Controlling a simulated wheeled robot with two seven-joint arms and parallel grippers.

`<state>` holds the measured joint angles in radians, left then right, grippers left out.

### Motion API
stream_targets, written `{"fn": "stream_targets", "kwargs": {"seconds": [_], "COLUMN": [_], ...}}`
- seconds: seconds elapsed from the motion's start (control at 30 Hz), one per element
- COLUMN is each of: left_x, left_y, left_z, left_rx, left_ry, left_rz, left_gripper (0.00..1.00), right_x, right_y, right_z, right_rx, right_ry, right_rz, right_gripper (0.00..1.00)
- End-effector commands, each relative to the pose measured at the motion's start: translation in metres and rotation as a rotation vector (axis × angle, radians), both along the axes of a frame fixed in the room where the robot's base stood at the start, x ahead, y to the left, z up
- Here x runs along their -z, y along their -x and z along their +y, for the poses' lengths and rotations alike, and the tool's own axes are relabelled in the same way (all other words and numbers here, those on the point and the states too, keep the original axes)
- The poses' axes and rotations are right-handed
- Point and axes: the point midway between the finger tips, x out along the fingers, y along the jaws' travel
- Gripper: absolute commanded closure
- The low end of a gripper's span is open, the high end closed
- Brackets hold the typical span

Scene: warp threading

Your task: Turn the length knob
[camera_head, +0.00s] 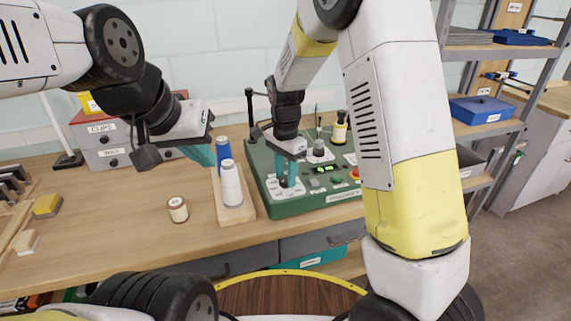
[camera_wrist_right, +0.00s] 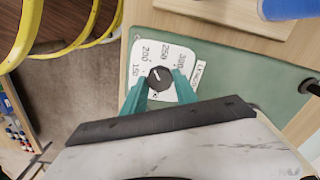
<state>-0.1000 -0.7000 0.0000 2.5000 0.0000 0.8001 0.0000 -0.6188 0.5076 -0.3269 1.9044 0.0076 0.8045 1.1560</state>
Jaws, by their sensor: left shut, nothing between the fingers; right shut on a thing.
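The length knob (camera_wrist_right: 159,77) is a small dark round knob with a pale pointer line, on a white dial plate (camera_wrist_right: 183,52) marked 150, 200, 250 and 300. The teal fingers of my right gripper (camera_wrist_right: 160,82) are shut on it, one on each side, in the right wrist view. In the head view my right gripper (camera_head: 288,172) reaches down to the left part of the green panel (camera_head: 262,165), and its fingers hide the knob.
A wooden stand (camera_head: 222,205) holds a blue spool (camera_head: 223,150) and a white spool (camera_head: 231,185) just left of the panel. Other controls and posts rise from the panel. The table front is mostly clear.

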Motion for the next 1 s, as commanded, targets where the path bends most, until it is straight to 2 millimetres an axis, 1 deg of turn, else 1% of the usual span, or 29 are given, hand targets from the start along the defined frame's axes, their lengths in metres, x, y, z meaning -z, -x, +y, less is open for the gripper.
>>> {"fn": "stream_targets", "kwargs": {"seconds": [1.0], "left_x": [0.0000], "left_y": [0.0000], "left_z": [0.0000], "left_rx": [0.000], "left_ry": [0.000], "left_rz": [0.000], "left_gripper": [1.00], "right_x": [-0.0005], "right_y": [-0.0014], "right_z": [0.0001], "right_rx": [-0.965], "right_ry": [0.001], "right_rz": [-0.003], "right_gripper": [1.00]}}
